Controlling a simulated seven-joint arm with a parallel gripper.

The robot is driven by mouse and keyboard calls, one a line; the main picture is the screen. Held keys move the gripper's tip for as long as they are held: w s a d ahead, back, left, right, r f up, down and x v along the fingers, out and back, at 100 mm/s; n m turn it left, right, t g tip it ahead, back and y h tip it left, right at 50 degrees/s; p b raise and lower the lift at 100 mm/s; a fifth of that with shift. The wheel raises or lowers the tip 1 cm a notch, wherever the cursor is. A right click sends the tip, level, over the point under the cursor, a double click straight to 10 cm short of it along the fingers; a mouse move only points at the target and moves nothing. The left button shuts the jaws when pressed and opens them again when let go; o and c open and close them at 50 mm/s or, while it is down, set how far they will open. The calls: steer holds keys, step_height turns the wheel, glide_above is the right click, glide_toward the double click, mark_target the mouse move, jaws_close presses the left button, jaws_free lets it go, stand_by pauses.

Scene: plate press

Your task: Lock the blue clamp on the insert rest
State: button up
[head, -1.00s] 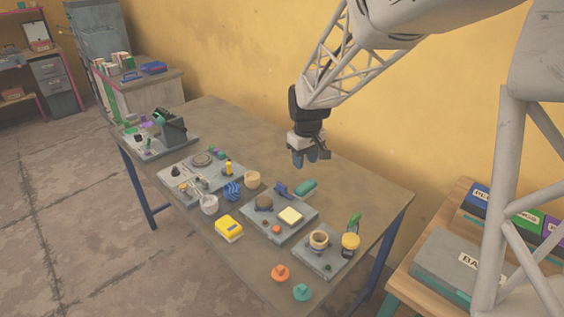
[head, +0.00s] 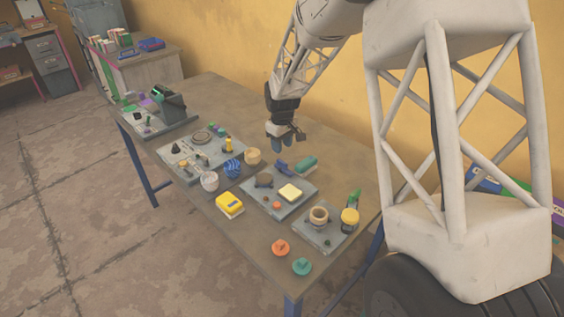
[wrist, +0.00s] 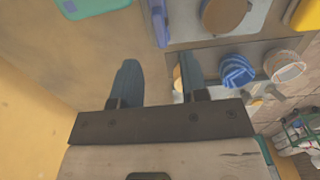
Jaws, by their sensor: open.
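The blue clamp (head: 282,167) sits at the back edge of the middle grey plate (head: 285,212). In the wrist view a blue bar (wrist: 158,22), likely this clamp, lies at the plate's edge beyond my fingertips. Whether it is locked cannot be told. A brown round piece (wrist: 222,14) lies on that plate in the wrist view. My gripper (head: 280,145) is open and empty, fingers down, above the back of the table behind the clamp. Its two fingers (wrist: 158,72) are apart in the wrist view, with one partly covering the tan bowl.
A cream block (head: 290,193) is on the same plate. A yellow box (head: 229,204) is in front.

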mark_target(282, 161)
steer(key=shift+f, duration=0.15)
steer(key=shift+f, duration=3.75)
jaws_close()
